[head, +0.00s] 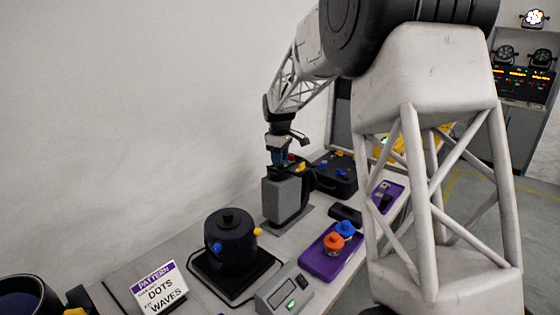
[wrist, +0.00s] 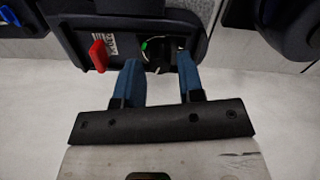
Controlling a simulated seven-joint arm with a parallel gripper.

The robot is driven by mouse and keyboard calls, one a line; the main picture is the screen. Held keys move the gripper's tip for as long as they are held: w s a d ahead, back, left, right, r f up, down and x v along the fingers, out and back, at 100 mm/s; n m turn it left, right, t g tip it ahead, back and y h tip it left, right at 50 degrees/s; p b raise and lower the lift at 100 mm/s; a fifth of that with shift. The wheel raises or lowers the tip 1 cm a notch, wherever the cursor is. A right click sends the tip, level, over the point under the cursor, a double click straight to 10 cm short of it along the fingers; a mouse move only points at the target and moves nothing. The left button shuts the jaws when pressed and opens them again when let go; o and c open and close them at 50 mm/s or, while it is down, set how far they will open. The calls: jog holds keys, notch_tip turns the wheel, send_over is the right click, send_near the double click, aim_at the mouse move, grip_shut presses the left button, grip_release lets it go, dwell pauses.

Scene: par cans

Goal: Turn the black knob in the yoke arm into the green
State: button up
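In the wrist view, the black knob (wrist: 160,56) sits in a dark panel, the yoke arm (wrist: 120,22). A small green mark (wrist: 145,45) shows at the knob's upper left rim. My gripper (wrist: 158,60) is open, with one blue finger on each side of the knob. There seems to be a gap on both sides; I cannot tell whether either fingertip touches it. In the head view, my gripper (head: 279,160) points down behind the top of a grey block (head: 284,198); the knob is hidden there.
A red lever (wrist: 98,55) stands left of the knob, close to the left finger. A blue knob (wrist: 10,15) is further left. On the bench are a black round unit (head: 230,245), a purple tray (head: 318,265) with orange and blue knobs, a grey box (head: 283,291) and a pattern sign (head: 160,289).

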jog(key=shift+f, duration=0.65)
jog(key=c, duration=0.6)
jog(key=shift+c, duration=0.2)
